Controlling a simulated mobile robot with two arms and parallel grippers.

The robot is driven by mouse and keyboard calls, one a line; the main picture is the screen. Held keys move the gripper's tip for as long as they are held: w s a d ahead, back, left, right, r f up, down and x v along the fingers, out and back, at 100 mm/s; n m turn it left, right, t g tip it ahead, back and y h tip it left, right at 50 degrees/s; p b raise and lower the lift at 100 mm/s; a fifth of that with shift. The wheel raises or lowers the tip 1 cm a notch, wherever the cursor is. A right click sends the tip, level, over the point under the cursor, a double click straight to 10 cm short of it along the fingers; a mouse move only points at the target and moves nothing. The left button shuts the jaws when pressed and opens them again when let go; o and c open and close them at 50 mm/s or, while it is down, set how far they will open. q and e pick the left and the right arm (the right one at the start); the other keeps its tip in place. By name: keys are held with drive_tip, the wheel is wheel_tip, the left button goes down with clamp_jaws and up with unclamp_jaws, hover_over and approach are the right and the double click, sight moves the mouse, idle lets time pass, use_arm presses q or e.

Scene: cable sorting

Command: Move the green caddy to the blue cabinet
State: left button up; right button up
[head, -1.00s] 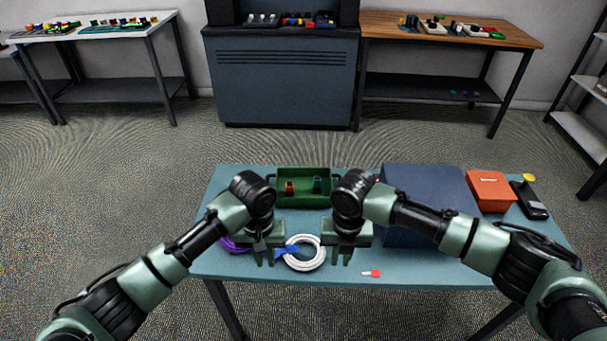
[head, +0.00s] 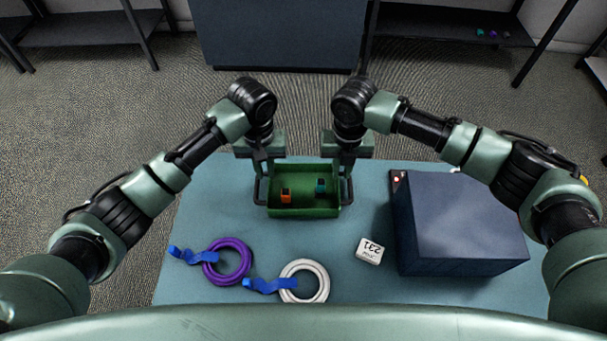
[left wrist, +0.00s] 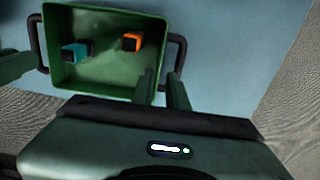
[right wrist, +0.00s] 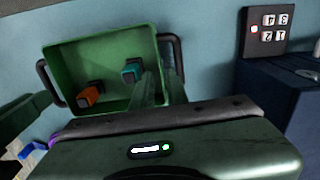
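The green caddy (head: 304,211) is an open tray on the table, with a dark handle at each end. It holds an orange block (head: 286,195) and a teal block (head: 320,187). My left gripper (head: 264,168) is over its left handle and my right gripper (head: 345,168) over its right handle. In the left wrist view the parted fingers (left wrist: 162,84) are close to a handle (left wrist: 180,48). The right wrist view shows the same with its fingers (right wrist: 160,84). I cannot tell whether the fingers straddle the handles. A large blue-grey cabinet (head: 280,35) stands behind the table.
A dark blue box (head: 460,225) with a keypad panel (right wrist: 265,32) stands on the table's right. Purple (head: 228,262) and white (head: 304,281) cable coils with blue straps and a white tag (head: 370,250) lie in front. Carpeted floor separates table and cabinet.

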use_arm(q)
drive_tip(key=shift+s, duration=0.15)
use_arm(e)
drive_tip(key=shift+s, duration=0.15)
